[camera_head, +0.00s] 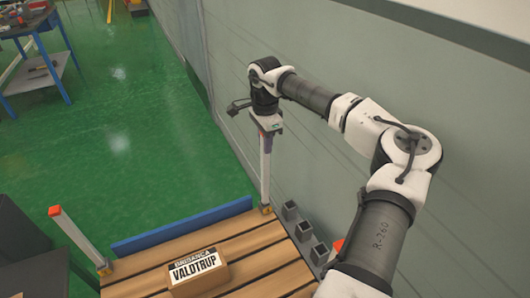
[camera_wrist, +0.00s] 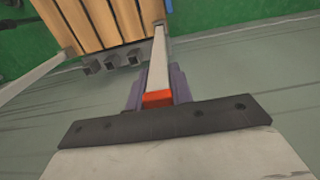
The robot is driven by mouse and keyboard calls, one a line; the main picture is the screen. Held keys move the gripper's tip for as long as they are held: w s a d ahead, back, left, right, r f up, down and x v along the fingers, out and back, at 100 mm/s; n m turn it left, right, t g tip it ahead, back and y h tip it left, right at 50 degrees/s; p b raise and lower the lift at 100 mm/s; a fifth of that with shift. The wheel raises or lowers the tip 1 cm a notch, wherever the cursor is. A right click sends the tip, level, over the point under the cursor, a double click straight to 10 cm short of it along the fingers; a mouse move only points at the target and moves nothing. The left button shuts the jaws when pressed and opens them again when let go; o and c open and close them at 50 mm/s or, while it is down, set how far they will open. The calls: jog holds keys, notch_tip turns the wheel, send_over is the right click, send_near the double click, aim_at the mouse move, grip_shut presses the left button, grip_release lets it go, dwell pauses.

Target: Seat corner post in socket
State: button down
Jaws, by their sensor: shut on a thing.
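The corner post (camera_head: 265,178) is a pale upright bar, with its lower end at the far right corner of the slatted wooden pallet (camera_head: 230,250). An orange-yellow socket (camera_head: 265,209) shows at that corner, around or beside the post's foot; I cannot tell how deep the post sits. My gripper (camera_head: 267,137) is shut on the post's top end. In the wrist view the fingers of my gripper (camera_wrist: 157,90) flank the post (camera_wrist: 158,60) just at its red cap (camera_wrist: 158,99). The post runs away toward the pallet (camera_wrist: 98,22) corner.
A red-capped post (camera_head: 77,238) stands at the far left corner. Another red cap (camera_head: 338,245) shows at right, partly behind my arm. A cardboard box (camera_head: 198,274) lies on the slats. Grey square tubes (camera_head: 304,231) line the right side near the wall. A blue bar (camera_head: 180,226) edges the back.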

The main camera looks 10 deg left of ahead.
jog(key=shift+f, duration=2.2)
jog(key=c, duration=1.2)
grip_release()
jog(key=shift+f, duration=0.15)
jog(key=shift+c, duration=0.2)
notch_tip(320, 180, up, 12)
jog(key=shift+r, duration=0.2)
